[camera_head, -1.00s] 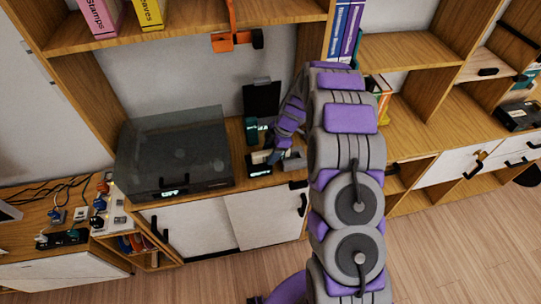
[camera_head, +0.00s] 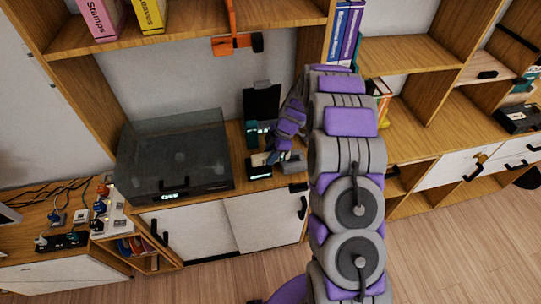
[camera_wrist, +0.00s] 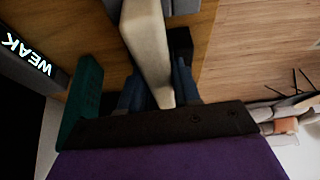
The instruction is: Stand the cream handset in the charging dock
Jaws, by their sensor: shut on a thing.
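The cream handset (camera_wrist: 148,45) is long and pale in the wrist view. My gripper (camera_wrist: 162,92) is shut on it, one dark finger on each side; its far end runs out of the picture at the top. In the head view my gripper (camera_head: 283,150) is low over the wooden cabinet top, and the handset is mostly hidden there. A small black unit with a lit display (camera_head: 259,170), seemingly the charging dock, sits just left of and below my gripper. I cannot tell whether the handset touches it.
A teal object (camera_head: 251,133) stands close left of my gripper, also in the wrist view (camera_wrist: 82,100). A dark-lidded turntable (camera_head: 175,155) fills the left. A black panel (camera_head: 262,100) stands behind, and a grey block (camera_head: 293,163) lies right. An orange bracket (camera_head: 236,43) hangs above.

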